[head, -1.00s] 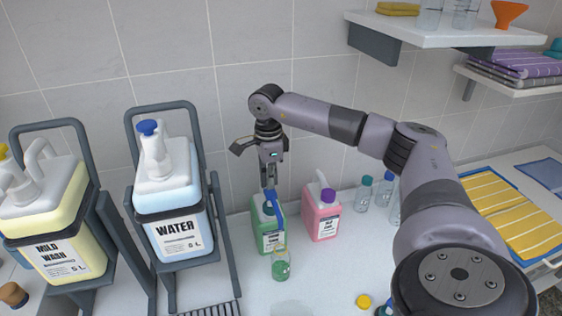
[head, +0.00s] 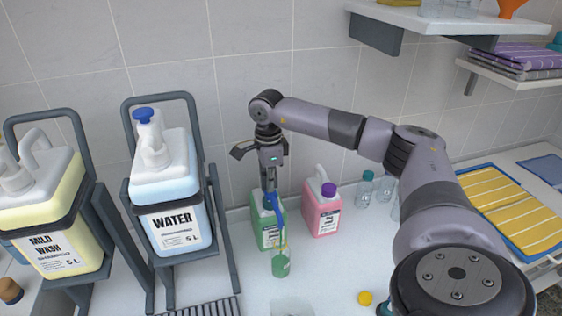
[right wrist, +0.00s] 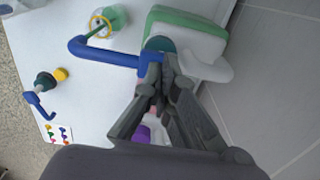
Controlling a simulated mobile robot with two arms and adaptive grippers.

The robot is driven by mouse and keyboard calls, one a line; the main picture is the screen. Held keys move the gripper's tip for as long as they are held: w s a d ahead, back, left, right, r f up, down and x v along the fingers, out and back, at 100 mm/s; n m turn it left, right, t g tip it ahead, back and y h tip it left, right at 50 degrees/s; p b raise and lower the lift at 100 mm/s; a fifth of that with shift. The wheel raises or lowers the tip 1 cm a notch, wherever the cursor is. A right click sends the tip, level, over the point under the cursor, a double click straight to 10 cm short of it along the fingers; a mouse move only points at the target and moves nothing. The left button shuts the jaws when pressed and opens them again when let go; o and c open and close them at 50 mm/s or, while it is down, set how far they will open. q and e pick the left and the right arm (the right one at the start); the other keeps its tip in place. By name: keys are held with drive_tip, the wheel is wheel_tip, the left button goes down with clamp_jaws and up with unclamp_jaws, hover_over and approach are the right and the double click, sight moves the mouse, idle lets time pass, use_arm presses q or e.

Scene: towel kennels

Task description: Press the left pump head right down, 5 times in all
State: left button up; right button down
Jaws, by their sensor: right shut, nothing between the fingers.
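The left pump head (head: 277,203) is blue, with a long spout, on a green jug (head: 267,231) by the back wall. My right gripper (head: 270,189) is shut and empty, pointing down, with its fingertips at the top of the pump head. In the right wrist view the fingertips (right wrist: 158,72) appear to touch the blue head (right wrist: 120,55). The spout reaches over a clear bottle (head: 280,264) with green liquid in it. My left gripper is out of view.
A pink jug with a purple cap (head: 328,189) stands right of the green jug. The WATER jug (head: 165,183) and MILD WASH jug (head: 50,197) sit in racks at left. Small bottles (head: 365,186) stand at right; a shelf (head: 430,28) hangs above.

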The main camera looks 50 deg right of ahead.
drive_tip(key=shift+f+b, duration=0.3)
drive_tip(key=shift+f, duration=0.35)
drive_tip(key=shift+r, duration=0.2)
drive_tip(key=shift+r+p, duration=2)
drive_tip(key=shift+r, duration=0.6)
wheel_tip(320, 180, up, 6)
drive_tip(key=p, duration=0.4)
